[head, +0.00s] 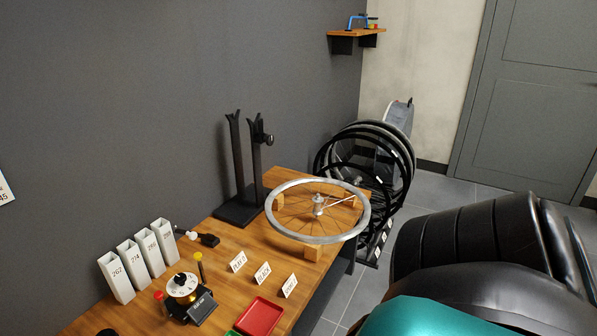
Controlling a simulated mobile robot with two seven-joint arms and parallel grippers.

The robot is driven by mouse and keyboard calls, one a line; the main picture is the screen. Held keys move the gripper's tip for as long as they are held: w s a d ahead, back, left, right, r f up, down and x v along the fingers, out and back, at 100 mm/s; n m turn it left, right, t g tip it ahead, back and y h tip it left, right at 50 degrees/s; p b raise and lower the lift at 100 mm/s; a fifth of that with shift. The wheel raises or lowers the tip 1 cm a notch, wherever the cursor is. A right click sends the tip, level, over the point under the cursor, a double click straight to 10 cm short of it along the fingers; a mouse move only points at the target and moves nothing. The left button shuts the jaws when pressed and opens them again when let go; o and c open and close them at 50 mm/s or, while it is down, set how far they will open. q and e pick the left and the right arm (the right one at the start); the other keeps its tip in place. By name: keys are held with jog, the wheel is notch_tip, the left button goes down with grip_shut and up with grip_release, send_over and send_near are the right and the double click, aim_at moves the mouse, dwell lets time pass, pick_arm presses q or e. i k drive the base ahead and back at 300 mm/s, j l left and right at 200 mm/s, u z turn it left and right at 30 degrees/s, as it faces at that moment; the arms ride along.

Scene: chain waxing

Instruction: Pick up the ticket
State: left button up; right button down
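No thing in the head view is plainly marked as the ticket. Three small white cards with dark lettering stand on the wooden bench: a left card (237,262), a middle card (262,273) and a right card (289,286). A white sheet (5,190) with partly cut-off print is on the dark wall at the left edge. I cannot tell whether any of these is the ticket. Neither of my grippers is in view. A large black, ribbed arm part and a teal part fill the lower right and hide the floor there.
The wooden bench (225,243) holds a spoked wheel (318,238) on wooden blocks, a black stand (240,210), several numbered white boxes (116,277), a dial device (184,289) and a red tray (259,317). Black wheels (402,150) stand beyond the bench. A grey door (530,110) is at right.

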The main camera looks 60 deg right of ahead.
aim_at(289, 285)
jog(key=z, duration=1.8)
jog(key=u, duration=0.5)
jog(key=i+l+u, duration=0.1)
jog(key=u, duration=0.4)
jog(key=l+u, duration=0.2)
jog(key=u, duration=0.25)
jog(key=l+u, duration=0.8)
jog(key=l, duration=0.3)
jog(key=k+l+u, duration=0.15)
jog(key=l, duration=0.3)
jog(key=k+l, duration=0.1)
jog(key=l, duration=0.6)
jog(key=k+l, duration=0.15)
jog(key=l, duration=0.2)
